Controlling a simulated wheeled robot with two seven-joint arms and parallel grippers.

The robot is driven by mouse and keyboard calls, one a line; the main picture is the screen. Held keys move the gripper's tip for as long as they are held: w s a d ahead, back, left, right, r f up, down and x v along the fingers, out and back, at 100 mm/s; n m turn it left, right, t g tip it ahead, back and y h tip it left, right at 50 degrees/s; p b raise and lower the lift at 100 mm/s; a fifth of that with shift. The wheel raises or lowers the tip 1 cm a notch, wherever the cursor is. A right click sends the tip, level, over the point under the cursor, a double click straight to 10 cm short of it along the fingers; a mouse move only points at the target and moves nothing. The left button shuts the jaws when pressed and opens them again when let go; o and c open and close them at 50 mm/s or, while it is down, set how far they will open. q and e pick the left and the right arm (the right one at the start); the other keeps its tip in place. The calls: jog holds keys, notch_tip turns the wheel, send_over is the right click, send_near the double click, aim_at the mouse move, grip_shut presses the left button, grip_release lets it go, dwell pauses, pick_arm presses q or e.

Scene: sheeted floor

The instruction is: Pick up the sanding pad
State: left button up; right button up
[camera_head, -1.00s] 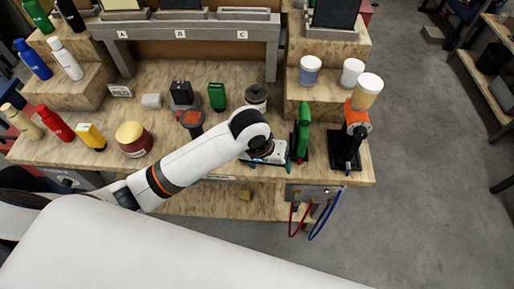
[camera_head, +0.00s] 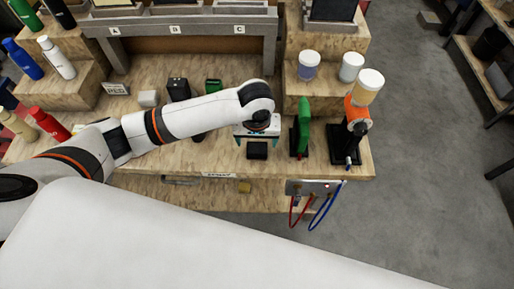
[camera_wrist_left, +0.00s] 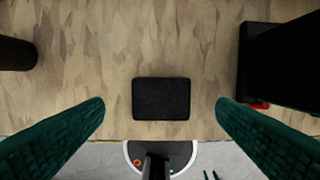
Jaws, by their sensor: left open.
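The sanding pad (camera_head: 257,151) appears to be the small black block near the front edge of the wooden bench. In the left wrist view it is a dark, rough-topped rectangle (camera_wrist_left: 161,98) lying flat. My left gripper (camera_head: 257,140) is over the bench at the pad, pointing down. Its green fingers are open, one on each side of the pad with clear gaps in the wrist view (camera_wrist_left: 160,106). Nothing is held. The height of the fingertips above the bench is hard to tell. My right gripper is not in view.
A green upright tool (camera_head: 303,127) stands close right of the gripper, with an orange and black device (camera_head: 352,135) beyond it. Jars (camera_head: 309,66) stand on the step behind. Red and blue hoses (camera_head: 318,215) hang below the front edge.

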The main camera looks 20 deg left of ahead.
aim_at(257, 148)
pick_arm(q)
jog(key=shift+w+f+p, duration=0.2)
jog(key=shift+f+p, duration=0.35)
jog(key=shift+f, duration=2.05)
jog(key=c, duration=1.1)
notch_tip(257, 148, up, 10)
jog(key=shift+r+b, duration=0.1)
jog(key=shift+b, duration=0.5)
